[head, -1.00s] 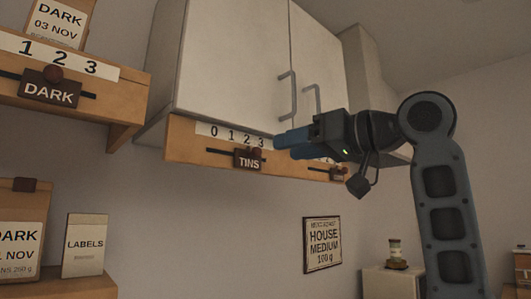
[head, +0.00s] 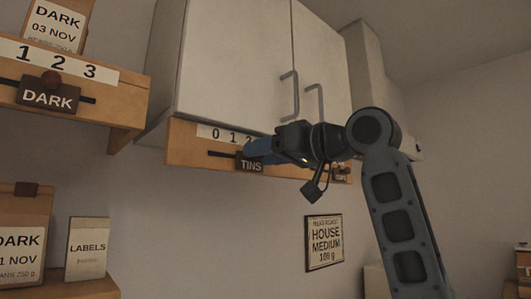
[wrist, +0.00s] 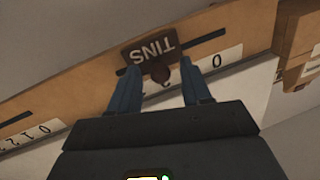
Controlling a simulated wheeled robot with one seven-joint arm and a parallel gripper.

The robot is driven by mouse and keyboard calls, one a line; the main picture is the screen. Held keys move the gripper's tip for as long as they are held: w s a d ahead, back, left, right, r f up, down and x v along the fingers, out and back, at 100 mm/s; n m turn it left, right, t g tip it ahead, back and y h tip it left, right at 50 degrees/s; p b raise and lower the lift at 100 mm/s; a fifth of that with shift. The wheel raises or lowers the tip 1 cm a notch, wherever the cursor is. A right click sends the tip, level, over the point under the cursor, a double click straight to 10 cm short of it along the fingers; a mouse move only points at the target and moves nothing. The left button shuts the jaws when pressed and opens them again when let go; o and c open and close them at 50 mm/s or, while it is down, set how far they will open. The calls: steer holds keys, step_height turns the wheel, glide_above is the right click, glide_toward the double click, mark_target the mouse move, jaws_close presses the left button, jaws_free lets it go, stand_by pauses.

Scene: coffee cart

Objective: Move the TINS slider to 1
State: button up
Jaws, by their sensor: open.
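The TINS slider (head: 250,166) is a dark plate with a round knob on a slot along the wooden rail (head: 190,152) under the white cabinet. A number strip (head: 217,133) above it shows 0, 1 and 2; my gripper hides its right end. In the wrist view, upside down, the TINS plate (wrist: 140,52) and its knob (wrist: 160,73) lie near the 2. My gripper (head: 252,151) is open, with its blue fingers on either side of the knob; I cannot tell whether either touches. It also fills the wrist view's foreground (wrist: 158,80).
The white cabinet (head: 235,65) with two handles hangs directly above the rail. A second slider (head: 342,174) sits farther right on it. The DARK rail (head: 125,105) is at left. A HOUSE MEDIUM sign (head: 323,242) hangs below, with bare wall around it.

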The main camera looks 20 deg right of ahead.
jaws_close()
stand_by(0.4)
steer(key=a, duration=0.2)
steer(key=s+a, duration=0.1)
steer(key=a, duration=0.1)
steer(key=shift+s, duration=0.15)
jaws_free()
steer(key=shift+d, duration=0.1)
steer(key=b+v, duration=0.1)
steer(key=v, duration=0.6)
steer(key=shift+s+d, duration=0.2)
steer(key=shift+s, duration=0.1)
